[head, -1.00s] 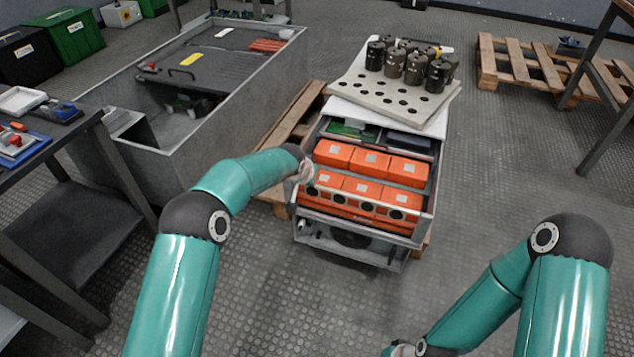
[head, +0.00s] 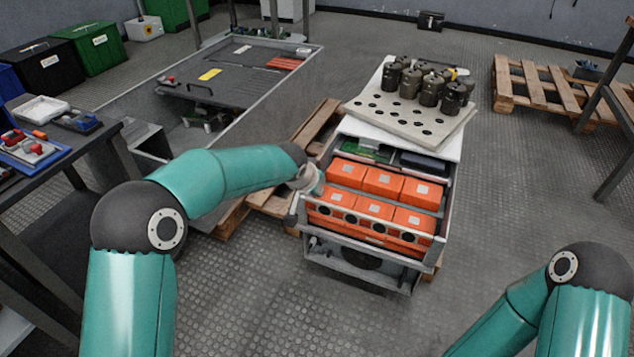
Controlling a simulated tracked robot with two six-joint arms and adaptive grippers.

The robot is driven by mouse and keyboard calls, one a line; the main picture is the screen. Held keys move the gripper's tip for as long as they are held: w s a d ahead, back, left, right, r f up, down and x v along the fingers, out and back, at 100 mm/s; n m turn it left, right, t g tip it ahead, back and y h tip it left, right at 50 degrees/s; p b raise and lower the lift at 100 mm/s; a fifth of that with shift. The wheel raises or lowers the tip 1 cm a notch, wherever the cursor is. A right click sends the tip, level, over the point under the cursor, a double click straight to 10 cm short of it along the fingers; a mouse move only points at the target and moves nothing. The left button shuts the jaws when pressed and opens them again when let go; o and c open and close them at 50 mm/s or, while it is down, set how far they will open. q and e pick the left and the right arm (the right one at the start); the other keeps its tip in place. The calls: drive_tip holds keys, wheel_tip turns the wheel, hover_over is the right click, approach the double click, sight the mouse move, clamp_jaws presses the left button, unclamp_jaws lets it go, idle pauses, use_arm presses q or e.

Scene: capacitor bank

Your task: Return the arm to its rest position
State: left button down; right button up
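My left arm (head: 215,180) reaches in from the left to the left edge of the open cabinet. Its grey wrist end (head: 308,178) is beside the orange capacitor blocks (head: 381,184); the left gripper's fingers cannot be made out there. I cannot tell whether that end touches the cabinet. My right arm (head: 575,300) is bent at the lower right, and its gripper lies outside the picture. The cabinet (head: 362,272) holds two rows of orange blocks. A perforated plate (head: 408,116) with several dark cylinders (head: 430,90) rests on its far end.
A large grey metal enclosure (head: 255,95) stands at the left back. A dark bench (head: 60,150) with trays and tools is at the left. Wooden pallets lie under the cabinet and at the right back (head: 545,90).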

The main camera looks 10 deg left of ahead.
use_arm(q)
drive_tip(key=s+a+f+n+g+p, duration=0.1)
drive_tip(key=s+a+f+g, duration=0.1)
drive_tip(key=s+a+f, duration=0.4)
drive_tip(key=s+a+f+n+g, duration=0.1)
drive_tip(key=s+a+f+g, duration=0.1)
drive_tip(key=s+f, duration=0.7)
drive_tip(key=s+d+f+n+g+h, duration=0.15)
drive_tip(key=s+f, duration=0.35)
drive_tip(key=s, duration=0.7)
drive_tip(key=s+d+f+n+g+h, duration=0.15)
drive_tip(key=s+f, duration=0.25)
drive_tip(key=s, duration=0.7)
wheel_tip(320, 180, up, 38)
drive_tip(key=t+y+p, duration=0.1)
drive_tip(key=p, duration=3.8)
drive_tip(key=shift+w+n, duration=0.3)
drive_tip(key=shift+w, duration=0.1)
drive_tip(key=shift+a, duration=0.1)
